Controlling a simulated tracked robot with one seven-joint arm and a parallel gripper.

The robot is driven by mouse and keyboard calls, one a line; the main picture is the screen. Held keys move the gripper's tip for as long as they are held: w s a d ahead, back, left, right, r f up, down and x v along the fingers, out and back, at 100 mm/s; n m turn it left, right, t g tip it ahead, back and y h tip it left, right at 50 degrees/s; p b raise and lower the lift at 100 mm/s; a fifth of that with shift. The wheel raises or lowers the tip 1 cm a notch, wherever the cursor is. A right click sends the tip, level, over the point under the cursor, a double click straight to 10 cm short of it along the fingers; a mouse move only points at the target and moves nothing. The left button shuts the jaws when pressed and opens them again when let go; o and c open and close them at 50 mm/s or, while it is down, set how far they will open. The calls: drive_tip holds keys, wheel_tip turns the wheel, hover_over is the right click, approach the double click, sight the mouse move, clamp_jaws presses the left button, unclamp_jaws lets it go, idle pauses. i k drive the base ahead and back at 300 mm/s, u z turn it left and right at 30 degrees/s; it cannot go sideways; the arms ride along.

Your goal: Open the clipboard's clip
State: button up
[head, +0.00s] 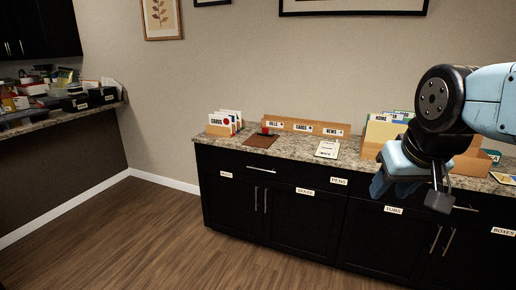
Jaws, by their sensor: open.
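My gripper (388,184) hangs at the right in the head view, in front of the counter's edge and above the cabinet fronts. Its light blue jaws are open, and I see nothing between them. No clip can be made out clearly. A brown flat board (260,142) lies on the counter left of centre, with a small red and dark item (266,131) at its back edge. A white sheet or pad (327,149) with dark print lies further right. Which of these is the clipboard, I cannot tell. My gripper is to the right of both and apart from them.
On the granite counter (290,148) stand a card holder (222,123), a long wooden labelled rack (305,127) along the wall, and a wooden file box (380,130) partly behind my arm. A cluttered counter (60,108) is at the left. The wooden floor (150,235) is clear.

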sight(266, 131)
drive_tip(key=u, duration=0.1)
drive_tip(key=i, duration=0.65)
drive_tip(key=u, duration=0.15)
drive_tip(key=k, duration=0.65)
drive_tip(key=z, duration=0.35)
drive_tip(key=i, duration=1.5)
drive_tip(key=u, duration=0.6)
